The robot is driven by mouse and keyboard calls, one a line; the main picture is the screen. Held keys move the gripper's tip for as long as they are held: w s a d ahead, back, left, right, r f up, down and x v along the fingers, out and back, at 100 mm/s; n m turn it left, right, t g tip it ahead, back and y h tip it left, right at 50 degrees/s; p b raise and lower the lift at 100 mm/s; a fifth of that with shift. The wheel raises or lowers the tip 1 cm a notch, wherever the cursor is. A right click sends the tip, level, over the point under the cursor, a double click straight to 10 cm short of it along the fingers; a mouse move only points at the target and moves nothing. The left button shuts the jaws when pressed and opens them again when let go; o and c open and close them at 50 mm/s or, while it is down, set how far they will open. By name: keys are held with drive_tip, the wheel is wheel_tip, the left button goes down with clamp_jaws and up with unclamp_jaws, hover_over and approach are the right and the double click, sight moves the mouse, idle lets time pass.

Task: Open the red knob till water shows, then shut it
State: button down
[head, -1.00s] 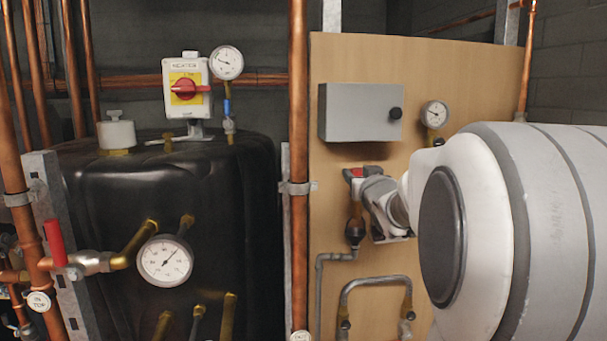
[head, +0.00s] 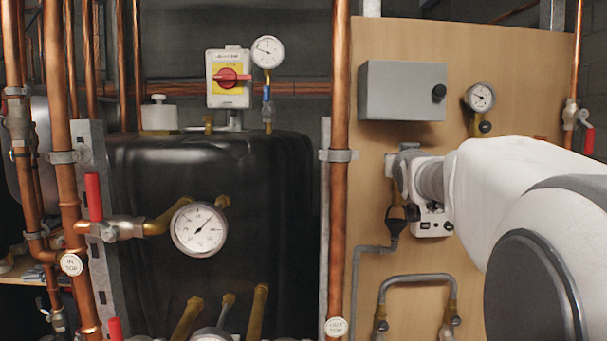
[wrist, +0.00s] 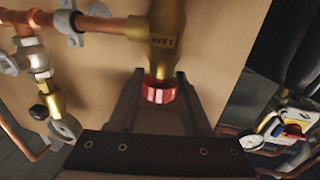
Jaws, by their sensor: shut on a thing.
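The red knob (wrist: 158,91) shows in the wrist view on the end of a brass valve body (wrist: 157,45) against the wooden board. My gripper (wrist: 160,84) has one finger on each side of the knob and is shut on it. In the head view my gripper (head: 402,172) is at the board below the grey box, and it hides the knob. A dark tundish-like fitting (head: 395,222) hangs just below it on a grey pipe. No water can be made out there.
A grey box (head: 402,91) and a small gauge (head: 480,97) are on the board (head: 470,50) above my arm. A vertical copper pipe (head: 338,100) runs left of my gripper. A black tank (head: 140,190) with a dial gauge (head: 199,229) stands farther left.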

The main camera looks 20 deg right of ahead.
drive_tip(key=shift+s+d+b, duration=0.1)
drive_tip(key=shift+d+b, duration=0.1)
drive_tip(key=shift+b, duration=0.55)
drive_tip(key=shift+a+r, duration=0.1)
drive_tip(key=shift+a, duration=0.05)
drive_tip(key=shift+c, duration=1.8)
unclamp_jaws()
drive_tip(key=shift+b, duration=0.3)
drive_tip(key=shift+a, duration=0.1)
